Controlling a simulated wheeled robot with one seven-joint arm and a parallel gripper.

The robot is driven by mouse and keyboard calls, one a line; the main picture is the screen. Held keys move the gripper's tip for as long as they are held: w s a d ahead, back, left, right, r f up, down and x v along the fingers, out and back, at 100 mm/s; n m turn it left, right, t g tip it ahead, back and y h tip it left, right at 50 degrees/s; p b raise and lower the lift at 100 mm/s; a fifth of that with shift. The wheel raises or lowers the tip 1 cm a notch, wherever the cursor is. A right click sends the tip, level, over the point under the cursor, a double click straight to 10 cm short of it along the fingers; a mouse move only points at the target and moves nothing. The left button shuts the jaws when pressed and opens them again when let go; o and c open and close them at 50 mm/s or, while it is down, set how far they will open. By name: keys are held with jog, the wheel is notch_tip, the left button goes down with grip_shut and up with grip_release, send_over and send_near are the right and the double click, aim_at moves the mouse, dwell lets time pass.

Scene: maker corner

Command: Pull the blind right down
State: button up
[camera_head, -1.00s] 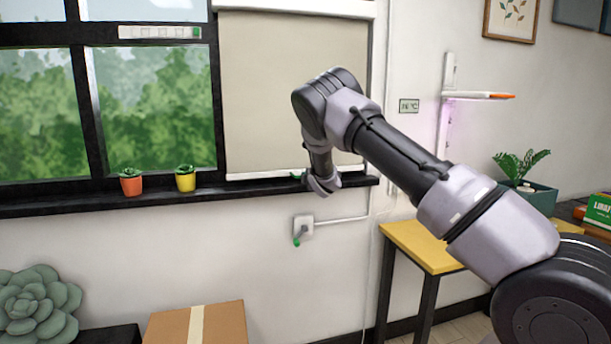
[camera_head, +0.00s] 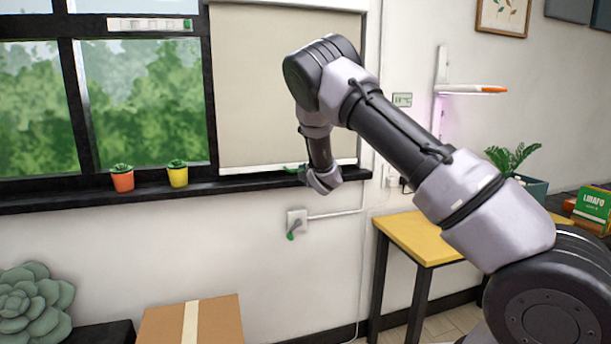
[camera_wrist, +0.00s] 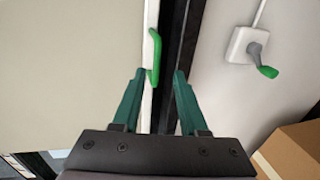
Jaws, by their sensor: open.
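The beige blind (camera_head: 285,85) hangs over the right part of the window, its white bottom bar (camera_head: 250,169) just above the black sill (camera_head: 120,195). In the wrist view the blind (camera_wrist: 65,70) fills the left side. A green handle (camera_wrist: 153,58) sits on the white bar, with the dark sill (camera_wrist: 178,40) close beside it. My gripper (camera_wrist: 160,72) is open, its green fingers apart, the handle lying just ahead between the fingertips and not gripped. In the head view my wrist is at the sill's right end and largely hides the fingers.
A wall box with a green-tipped lever (camera_head: 291,234) is below the sill; it also shows in the wrist view (camera_wrist: 249,45). Orange (camera_head: 122,181) and yellow (camera_head: 177,176) pots stand on the sill. A cardboard box (camera_head: 215,320) and a yellow table (camera_head: 425,238) stand below.

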jog(key=shift+v, duration=2.4)
jog(key=s+d+r+m+g+h, duration=0.2)
jog(key=s+d+r+m, duration=0.55)
jog(key=d, duration=0.25)
jog(key=s+d+r+m+g+h, duration=0.1)
jog(key=s+d+r+m+g, duration=0.1)
jog(key=s+d+r+m, duration=0.6)
jog(key=s+d+r+m+g, duration=0.2)
jog(key=s+m, duration=0.3)
jog(key=s, duration=1)
jog(key=s+d+r+m+g, duration=0.2)
jog(key=s+m, duration=0.3)
jog(key=s, duration=1.1)
jog(key=shift+r+y, duration=0.4)
jog(key=shift+r, duration=0.45)
jog(key=shift+s, duration=0.1)
